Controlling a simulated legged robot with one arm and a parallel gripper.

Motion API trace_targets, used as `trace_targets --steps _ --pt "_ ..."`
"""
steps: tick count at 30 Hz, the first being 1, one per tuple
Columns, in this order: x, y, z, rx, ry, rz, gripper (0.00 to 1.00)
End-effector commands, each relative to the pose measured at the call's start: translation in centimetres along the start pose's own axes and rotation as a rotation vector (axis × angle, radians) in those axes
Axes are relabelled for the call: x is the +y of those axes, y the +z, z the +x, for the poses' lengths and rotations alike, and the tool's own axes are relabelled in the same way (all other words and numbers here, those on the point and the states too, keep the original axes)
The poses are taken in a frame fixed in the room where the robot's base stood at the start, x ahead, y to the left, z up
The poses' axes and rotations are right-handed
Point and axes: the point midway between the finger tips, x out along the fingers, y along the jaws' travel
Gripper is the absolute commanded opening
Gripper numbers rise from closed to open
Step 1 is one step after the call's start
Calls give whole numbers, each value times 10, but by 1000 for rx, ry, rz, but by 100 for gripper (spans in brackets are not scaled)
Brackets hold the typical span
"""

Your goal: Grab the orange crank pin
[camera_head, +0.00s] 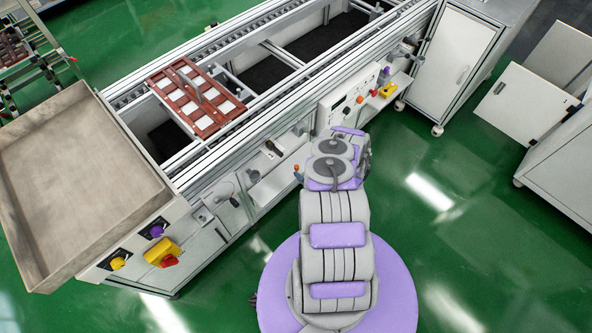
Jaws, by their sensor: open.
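A small orange pin (297,168) shows at the front face of the conveyor, just left of my arm's far end. It is small, and I cannot tell for sure that it is the crank pin. Another small orange-red piece (360,99) is on the control panel, beyond my arm. My gripper (349,132) is at the far end of my purple and grey arm, close to the conveyor front. My own wrist hides most of its fingers, and I see nothing held.
A brown tray with white squares (197,97) sits on the conveyor rails. A large shallow bin (80,180) stands at the left, above yellow and purple buttons. White cabinets (453,55) stand at the upper right. Green floor is clear to the right.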

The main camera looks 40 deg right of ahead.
Motion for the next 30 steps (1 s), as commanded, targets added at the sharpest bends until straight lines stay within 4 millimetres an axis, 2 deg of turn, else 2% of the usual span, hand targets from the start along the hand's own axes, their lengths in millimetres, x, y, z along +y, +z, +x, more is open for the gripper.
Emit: trace_targets --steps 3,11,19,23,29,30 --pt "1 3 18 -2 -1 1 53" --pt "0 0 34 0 -2 0 53" --pt "-4 -1 71 0 0 -2 53" --pt "-5 -2 78 -2 0 2 53" --pt "-4 -2 78 -2 0 3 53" --pt "-4 -2 78 -2 0 3 50"
